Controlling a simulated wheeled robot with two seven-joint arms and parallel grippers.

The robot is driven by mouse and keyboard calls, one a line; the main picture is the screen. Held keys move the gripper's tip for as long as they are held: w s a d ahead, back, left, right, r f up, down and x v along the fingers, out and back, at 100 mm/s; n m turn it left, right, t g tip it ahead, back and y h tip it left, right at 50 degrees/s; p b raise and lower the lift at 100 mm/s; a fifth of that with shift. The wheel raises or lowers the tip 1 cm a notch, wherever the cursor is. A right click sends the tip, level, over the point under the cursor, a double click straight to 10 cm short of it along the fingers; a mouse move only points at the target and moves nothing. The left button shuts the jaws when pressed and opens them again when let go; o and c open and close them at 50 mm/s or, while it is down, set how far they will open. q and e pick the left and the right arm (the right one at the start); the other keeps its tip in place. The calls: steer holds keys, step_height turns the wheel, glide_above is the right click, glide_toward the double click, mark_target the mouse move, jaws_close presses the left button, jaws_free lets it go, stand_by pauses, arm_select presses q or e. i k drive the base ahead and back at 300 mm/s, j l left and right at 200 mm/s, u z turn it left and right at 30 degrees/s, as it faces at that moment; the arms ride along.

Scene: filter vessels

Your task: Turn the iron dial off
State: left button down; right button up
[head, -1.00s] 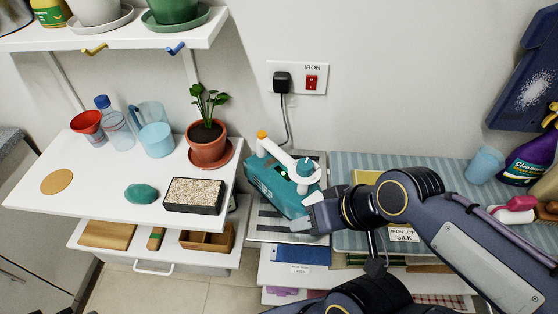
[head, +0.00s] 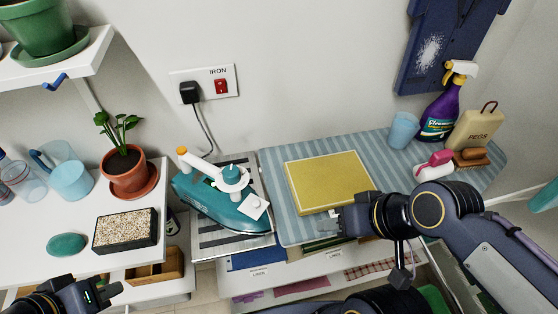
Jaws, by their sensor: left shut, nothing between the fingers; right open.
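The teal iron (head: 205,203) with a white handle rests on a metal plate (head: 208,242) left of the ironing board. Its dial (head: 231,172) is a round teal knob in a white ring on top. A small white tab (head: 255,207) sits near the iron's right end. The dial's setting is too small to read. My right gripper (head: 327,224) is open and empty at the board's front edge, right of the iron and apart from it. My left gripper (head: 113,290) is shut and empty at the bottom left, below the black tray.
A potted plant (head: 126,172) and a gravel-filled black tray (head: 126,231) stand on the white shelf at left. The wall switch (head: 221,87) is marked IRON; a plug and cord hang beside it.

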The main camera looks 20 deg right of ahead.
mark_target(231, 176)
steer(key=z, duration=0.15)
steer(key=j+z, duration=0.1)
steer(key=j, duration=0.9)
steer(key=i+j, duration=0.1)
steer(key=j, duration=0.2)
steer(key=i+j+z, duration=0.1)
steer(key=j, duration=0.2)
